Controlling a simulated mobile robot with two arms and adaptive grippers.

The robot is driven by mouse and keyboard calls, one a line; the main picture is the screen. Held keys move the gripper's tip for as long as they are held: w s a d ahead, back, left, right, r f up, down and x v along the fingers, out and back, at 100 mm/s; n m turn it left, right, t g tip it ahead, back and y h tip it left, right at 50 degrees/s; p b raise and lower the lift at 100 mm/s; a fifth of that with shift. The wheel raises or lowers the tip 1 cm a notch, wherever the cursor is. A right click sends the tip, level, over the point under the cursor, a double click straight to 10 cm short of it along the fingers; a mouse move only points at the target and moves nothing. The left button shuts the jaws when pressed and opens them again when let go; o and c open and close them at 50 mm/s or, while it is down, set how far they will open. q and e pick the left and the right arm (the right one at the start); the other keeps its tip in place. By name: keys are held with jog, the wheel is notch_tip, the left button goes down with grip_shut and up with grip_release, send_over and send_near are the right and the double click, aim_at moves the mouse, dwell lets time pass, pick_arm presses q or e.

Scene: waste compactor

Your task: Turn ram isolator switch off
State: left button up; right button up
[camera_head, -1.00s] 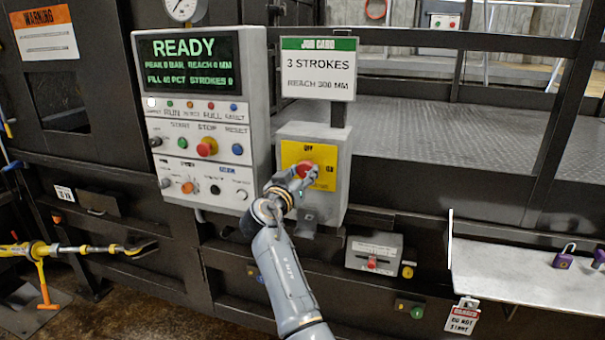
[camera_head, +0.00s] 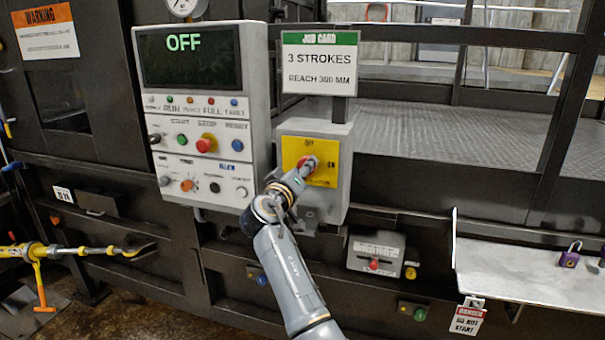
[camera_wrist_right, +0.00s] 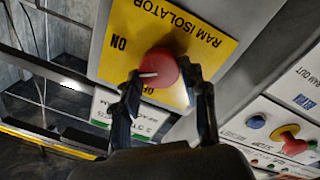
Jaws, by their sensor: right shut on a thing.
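The ram isolator switch is a red rotary knob (camera_head: 306,164) on a yellow plate (camera_head: 327,157), on a grey box right of the control panel. My right gripper (camera_head: 303,170) reaches it from below and is shut on the knob, partly hiding it. In the right wrist view, the knob (camera_wrist_right: 161,66) sits between the two dark fingers. Its white mark points left in that view; OFF lettering is partly covered near the fingers and ON shows beside the knob. The panel display (camera_head: 189,57) reads OFF. My left gripper is not in view.
The control panel (camera_head: 258,100) stands close left of the isolator box, with several buttons. A job card (camera_head: 319,64) is above the box. A metal shelf (camera_head: 510,268) with a purple padlock (camera_head: 570,257) is at right. A yellow tool (camera_head: 70,250) is at left.

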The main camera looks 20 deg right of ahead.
jog(key=n+t+p, duration=0.1)
jog(key=n+p, duration=0.2)
jog(key=n, duration=0.8)
jog(key=shift+d+n, duration=0.1)
jog(key=shift+n, duration=0.3)
jog(key=shift+p, duration=0.3)
jog(key=o, duration=0.9)
jog(key=shift+o, duration=1.3)
jog(key=shift+w+f, duration=0.1)
jog(key=shift+f, duration=0.05)
jog(key=shift+y, duration=0.3)
